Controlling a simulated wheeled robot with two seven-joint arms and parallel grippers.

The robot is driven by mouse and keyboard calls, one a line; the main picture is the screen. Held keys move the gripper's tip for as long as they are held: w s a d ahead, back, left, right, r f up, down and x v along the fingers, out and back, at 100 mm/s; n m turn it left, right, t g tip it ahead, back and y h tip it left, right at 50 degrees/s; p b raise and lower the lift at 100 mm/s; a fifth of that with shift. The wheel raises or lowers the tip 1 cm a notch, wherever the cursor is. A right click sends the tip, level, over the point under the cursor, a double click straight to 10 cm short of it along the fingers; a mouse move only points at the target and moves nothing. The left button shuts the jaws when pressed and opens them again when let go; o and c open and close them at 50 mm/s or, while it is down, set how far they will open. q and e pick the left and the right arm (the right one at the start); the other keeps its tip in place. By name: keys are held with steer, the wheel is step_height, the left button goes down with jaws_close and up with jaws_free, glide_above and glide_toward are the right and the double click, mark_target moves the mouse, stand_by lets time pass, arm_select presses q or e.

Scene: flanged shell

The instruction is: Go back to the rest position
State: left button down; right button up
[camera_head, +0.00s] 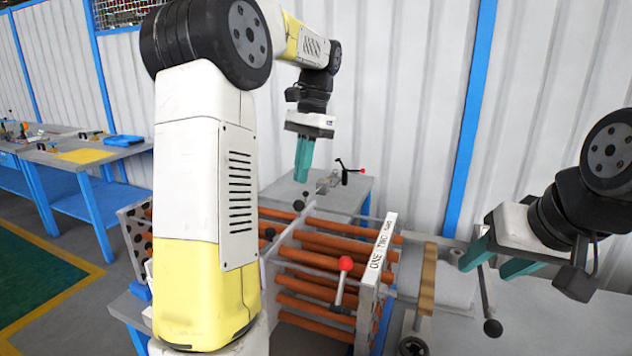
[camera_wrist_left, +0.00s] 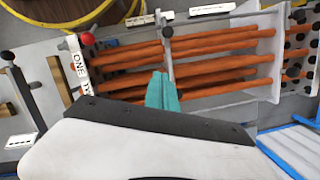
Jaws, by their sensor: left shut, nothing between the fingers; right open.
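My left gripper (camera_head: 304,160) hangs from the arm at the top middle of the head view. Its teal fingers are shut together with nothing between them, and they point down above the table behind the rack. In the left wrist view the shut fingers (camera_wrist_left: 162,92) appear in front of the orange tubes, and whether they touch is not shown there. My right gripper (camera_head: 492,262) is at the right of the head view, with its teal fingers spread apart and empty, near a black-knobbed lever (camera_head: 491,327).
A rack of orange tubes (camera_head: 318,270) with a white lettered plate (camera_head: 382,248) and a red-knobbed lever (camera_head: 345,264) stands in the middle. A clamp (camera_head: 345,172) sits on the table behind. Blue workbenches (camera_head: 90,160) stand at the left. A corrugated wall closes the back.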

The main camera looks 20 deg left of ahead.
stand_by(0.3)
arm_select(q)
steer(key=s+d+f+n+t+h, duration=0.1)
steer(key=s+d+f+n+t, duration=0.1)
steer(key=s, duration=0.8)
steer(key=s+d+f+n+t+h, duration=0.2)
steer(key=s+t, duration=0.4)
steer(key=s, duration=0.3)
steer(key=d+n, duration=0.1)
steer(key=d, duration=0.1)
steer(key=shift+s+d+t+h, duration=0.3)
steer(key=shift+s, duration=0.1)
